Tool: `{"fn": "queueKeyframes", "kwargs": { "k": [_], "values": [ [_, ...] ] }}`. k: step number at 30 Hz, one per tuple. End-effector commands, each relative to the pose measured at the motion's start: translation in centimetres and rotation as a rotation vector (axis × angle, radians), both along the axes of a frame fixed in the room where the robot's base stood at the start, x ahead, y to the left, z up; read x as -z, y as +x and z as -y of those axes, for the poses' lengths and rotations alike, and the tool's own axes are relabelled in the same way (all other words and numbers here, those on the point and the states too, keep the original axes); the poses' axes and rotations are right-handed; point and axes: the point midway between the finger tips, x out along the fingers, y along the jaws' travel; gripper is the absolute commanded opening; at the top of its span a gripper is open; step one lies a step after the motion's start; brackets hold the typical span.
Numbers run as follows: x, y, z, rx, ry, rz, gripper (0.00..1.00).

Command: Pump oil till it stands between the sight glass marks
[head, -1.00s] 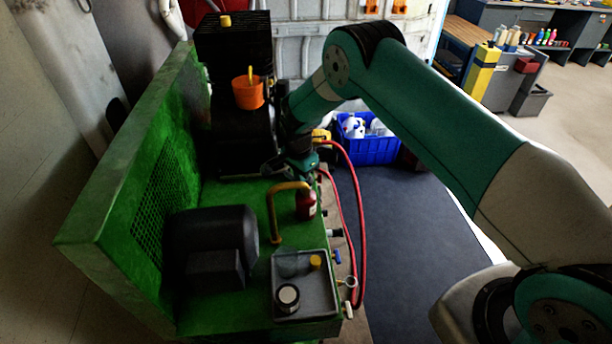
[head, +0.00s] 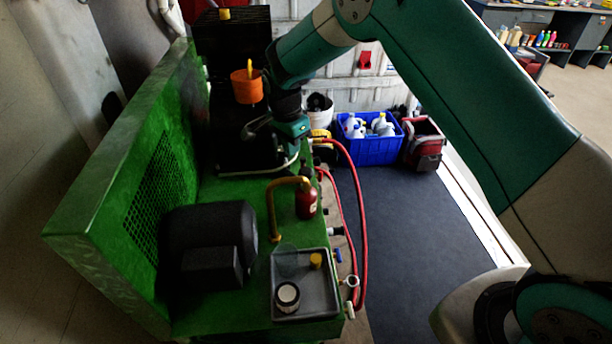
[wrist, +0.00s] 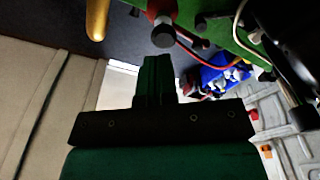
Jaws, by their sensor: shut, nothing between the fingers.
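A grey tray (head: 333,292) with a round pot and a yellow cap lies at the front of the bench. A black motor (head: 210,245) stands left of it. Red hoses (head: 361,230) loop off the right edge. A blue crate (head: 370,153) stands on the floor beyond.

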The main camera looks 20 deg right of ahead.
Motion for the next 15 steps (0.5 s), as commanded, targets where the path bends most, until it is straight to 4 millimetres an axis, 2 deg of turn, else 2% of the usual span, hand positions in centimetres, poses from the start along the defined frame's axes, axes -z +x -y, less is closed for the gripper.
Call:
{"fn": "queueKeyframes", "kwargs": {
  "k": [6,9,15],
  "values": [
    [-4.6,-0.2,-0.5,-0.002,0.002,0.004,0.00],
    [-6.1,-0.3,-0.6,-0.001,0.002,0.001,0.00],
    [-7.5,-0.4,-0.7,-0.001,0.001,-0.001,0.00]
  ]
}}
